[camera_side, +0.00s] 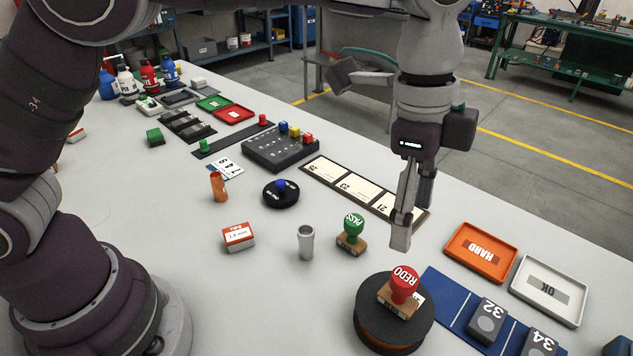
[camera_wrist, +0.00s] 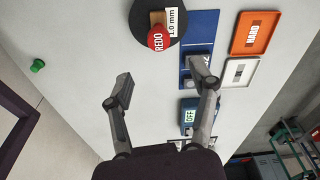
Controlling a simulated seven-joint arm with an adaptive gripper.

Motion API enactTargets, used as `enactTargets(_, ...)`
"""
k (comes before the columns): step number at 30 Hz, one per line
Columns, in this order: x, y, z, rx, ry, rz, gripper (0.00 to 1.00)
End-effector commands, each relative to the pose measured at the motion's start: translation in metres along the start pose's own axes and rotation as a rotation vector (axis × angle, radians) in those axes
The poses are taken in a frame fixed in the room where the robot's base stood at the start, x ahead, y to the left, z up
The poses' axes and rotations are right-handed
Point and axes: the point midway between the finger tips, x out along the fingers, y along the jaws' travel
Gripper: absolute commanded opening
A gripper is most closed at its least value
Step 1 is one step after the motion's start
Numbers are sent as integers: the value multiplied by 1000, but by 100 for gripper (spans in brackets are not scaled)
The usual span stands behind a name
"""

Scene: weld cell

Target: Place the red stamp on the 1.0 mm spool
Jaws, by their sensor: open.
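The red stamp (camera_side: 404,283), with a red knob marked REDO and a wooden base, sits upright on top of the dark spool (camera_side: 379,332) at the front of the table. The wrist view shows the red stamp (camera_wrist: 158,37) on the spool (camera_wrist: 142,30), whose white label reads 1.0 mm. The stamp's base lies beside the label and partly over the disc's middle. My gripper (camera_side: 413,218) is open and empty, above and apart from the stamp. In the wrist view my gripper (camera_wrist: 162,84) has its fingers spread, with bare table between them.
A green stamp (camera_side: 351,236) and a grey metal cup (camera_side: 306,243) stand left of the spool. A blue mat (camera_side: 459,305) with numbered blocks lies right of it, then an orange HARD tray (camera_side: 481,253) and a white OK tray (camera_side: 549,290).

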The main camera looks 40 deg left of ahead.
Motion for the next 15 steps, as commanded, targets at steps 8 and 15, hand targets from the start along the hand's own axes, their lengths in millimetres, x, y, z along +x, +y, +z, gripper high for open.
enactTargets(8, -36, -3, 10, -59, 9, -22, 59)
enactTargets(15, -82, 1, 106, -597, 106, -202, 59)
